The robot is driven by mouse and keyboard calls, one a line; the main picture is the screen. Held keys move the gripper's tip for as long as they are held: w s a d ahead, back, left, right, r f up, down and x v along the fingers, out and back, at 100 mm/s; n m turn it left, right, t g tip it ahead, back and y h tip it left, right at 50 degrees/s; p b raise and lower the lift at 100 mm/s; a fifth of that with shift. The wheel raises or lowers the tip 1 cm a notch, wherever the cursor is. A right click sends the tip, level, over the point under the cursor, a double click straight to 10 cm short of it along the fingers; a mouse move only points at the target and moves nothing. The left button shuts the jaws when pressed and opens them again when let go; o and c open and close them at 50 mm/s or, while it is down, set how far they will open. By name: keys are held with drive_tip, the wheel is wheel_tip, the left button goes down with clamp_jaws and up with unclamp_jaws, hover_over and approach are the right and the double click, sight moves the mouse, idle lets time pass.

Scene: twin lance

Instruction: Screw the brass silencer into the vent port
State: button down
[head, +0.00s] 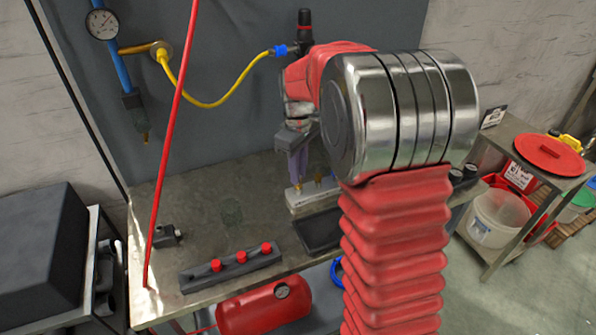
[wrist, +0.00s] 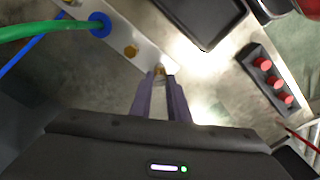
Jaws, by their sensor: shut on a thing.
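My gripper (head: 298,172) has purple fingers pointing down over the bench, at the left end of a pale manifold block (head: 312,204). In the wrist view my gripper (wrist: 159,80) is shut on the small brass silencer (wrist: 159,70), which sits between the fingertips. The silencer lies over the near end of the manifold block (wrist: 112,40) in that view. The vent port itself is hidden under the silencer and fingertips, and I cannot tell whether they touch. Another brass fitting (wrist: 131,51) and a blue fitting (wrist: 99,24) with a green hose sit farther along the block.
A black tray (head: 318,232) lies beside the manifold. A dark rack with red knobs (head: 230,268) is at the bench front. A small dark block (head: 165,237) stands at the left. A yellow hose (head: 215,104) hangs behind.

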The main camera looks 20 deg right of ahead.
drive_tip(key=c, duration=1.8)
unclamp_jaws()
drive_tip(key=n, duration=1.2)
drive_tip(key=shift+s, duration=0.1)
drive_tip(key=n, duration=0.6)
drive_tip(key=shift+n, duration=0.3)
drive_tip(key=n, duration=0.6)
drive_tip(key=shift+n, duration=0.3)
drive_tip(key=shift+c, duration=0.6)
